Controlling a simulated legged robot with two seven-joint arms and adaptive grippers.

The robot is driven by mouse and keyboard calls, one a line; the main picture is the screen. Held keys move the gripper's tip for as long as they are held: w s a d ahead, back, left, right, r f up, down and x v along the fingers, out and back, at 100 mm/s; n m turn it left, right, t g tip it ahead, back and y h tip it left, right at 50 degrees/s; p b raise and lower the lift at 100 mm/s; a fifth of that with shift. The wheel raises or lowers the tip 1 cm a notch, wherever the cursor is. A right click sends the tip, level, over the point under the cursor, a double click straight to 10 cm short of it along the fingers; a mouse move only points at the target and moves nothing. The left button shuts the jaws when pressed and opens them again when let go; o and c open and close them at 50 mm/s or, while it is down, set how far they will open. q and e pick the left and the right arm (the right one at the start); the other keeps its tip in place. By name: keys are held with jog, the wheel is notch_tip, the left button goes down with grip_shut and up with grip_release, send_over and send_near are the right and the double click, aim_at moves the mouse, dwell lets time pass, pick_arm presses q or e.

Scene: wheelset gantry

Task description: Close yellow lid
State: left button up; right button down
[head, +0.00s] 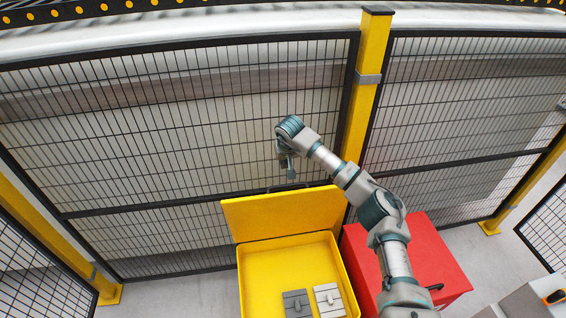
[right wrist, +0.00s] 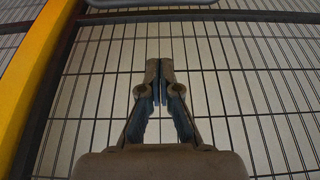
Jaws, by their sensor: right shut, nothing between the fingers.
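The yellow lid (head: 280,215) stands open and tilted back at the rear of the yellow box (head: 265,262) in the head view. A dark handle shows at its top edge. My right gripper (head: 291,175) is just above and behind the top edge of the lid, pointing down. No contact with the lid can be made out. In the right wrist view my right gripper (right wrist: 160,68) has its fingers together with nothing between them, in front of the mesh fence. My left gripper is not in view.
Two grey blocks, one darker (head: 297,303) and one lighter (head: 329,300), lie in the box. A mesh fence (head: 180,150) with a yellow post (head: 366,90) stands close behind the lid.

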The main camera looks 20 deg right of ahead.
jog(key=a+x, duration=0.1)
jog(key=x, duration=0.6)
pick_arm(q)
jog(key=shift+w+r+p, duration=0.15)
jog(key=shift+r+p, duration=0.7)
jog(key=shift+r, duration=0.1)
pick_arm(e)
jog(key=s, duration=0.3)
jog(key=shift+s+f, duration=0.15)
jog(key=shift+s, duration=0.15)
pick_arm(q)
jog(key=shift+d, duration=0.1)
